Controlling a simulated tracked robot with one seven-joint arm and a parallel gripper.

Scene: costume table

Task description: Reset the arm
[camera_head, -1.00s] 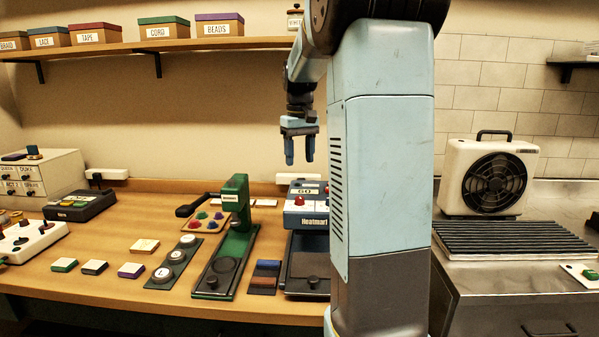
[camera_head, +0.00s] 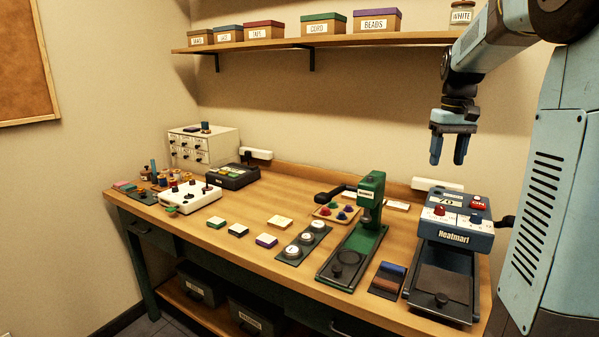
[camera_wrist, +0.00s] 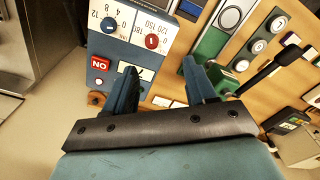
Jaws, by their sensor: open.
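My gripper (camera_head: 448,150) is open and empty, pointing down in the air above the right part of the wooden table (camera_head: 262,204). It is clear of the things below it. In the wrist view its two blue fingers (camera_wrist: 160,90) stand apart with nothing between them. The blue and white heat press marked "Heatmart" (camera_head: 455,236) is below and near it, and the press also shows between and left of the fingers in the wrist view (camera_wrist: 125,45). The green hand press (camera_head: 371,190) stands to the left of the heat press.
A grey drawer unit (camera_head: 204,148), a black device (camera_head: 233,176) and a white knobbed box (camera_head: 190,194) stand at the table's left. Small pads lie along the front.

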